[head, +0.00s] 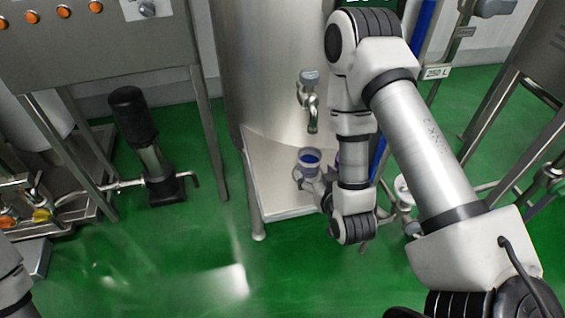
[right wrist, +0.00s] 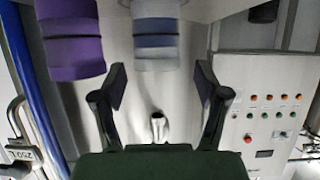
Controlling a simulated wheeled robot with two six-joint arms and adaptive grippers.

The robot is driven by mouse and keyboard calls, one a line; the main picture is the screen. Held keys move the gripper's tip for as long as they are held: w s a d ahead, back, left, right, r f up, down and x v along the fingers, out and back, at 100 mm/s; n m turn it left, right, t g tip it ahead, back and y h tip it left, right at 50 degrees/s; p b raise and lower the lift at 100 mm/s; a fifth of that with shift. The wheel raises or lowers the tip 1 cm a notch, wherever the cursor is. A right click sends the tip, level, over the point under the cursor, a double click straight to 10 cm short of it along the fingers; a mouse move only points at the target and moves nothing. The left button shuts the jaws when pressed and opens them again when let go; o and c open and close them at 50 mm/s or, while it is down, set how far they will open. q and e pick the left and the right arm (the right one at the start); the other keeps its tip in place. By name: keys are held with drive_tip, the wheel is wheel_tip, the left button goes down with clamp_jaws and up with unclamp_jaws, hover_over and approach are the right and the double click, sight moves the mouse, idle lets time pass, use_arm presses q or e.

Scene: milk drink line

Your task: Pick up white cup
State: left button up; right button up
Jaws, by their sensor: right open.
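The white cup (head: 309,158) stands on the metal stand below the tap, and its inside looks blue in the head view. In the right wrist view the cup (right wrist: 156,35) is whitish with a blue-grey band, and the picture's top edge cuts it off. My right gripper (right wrist: 158,82) is open, with the cup just beyond its fingertips and between them sideways. In the head view this gripper (head: 314,184) is small beside the cup and partly hidden by my arm. I cannot tell if a finger touches the cup. My left gripper is out of view.
A purple cup (right wrist: 75,40) stands close beside the white one, mostly hidden by my right arm in the head view. The tap (head: 311,105) hangs above from the steel tank (head: 260,70). The stand (head: 270,195) has bare room at its front left.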

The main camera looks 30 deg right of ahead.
sight(313, 165)
drive_tip(key=shift+w+d+f+b, duration=0.5)
drive_tip(key=shift+w+d+b, duration=0.35)
drive_tip(key=shift+b, duration=1.55)
drive_tip(key=w, duration=0.2)
drive_tip(key=w+f+p, duration=0.1)
drive_tip(key=w, duration=0.1)
drive_tip(key=shift+w+d, duration=0.2)
drive_tip(key=shift+w, duration=0.1)
drive_tip(key=shift+w+d+f, duration=0.15)
drive_tip(key=shift+w, duration=0.1)
drive_tip(key=c, duration=1.1)
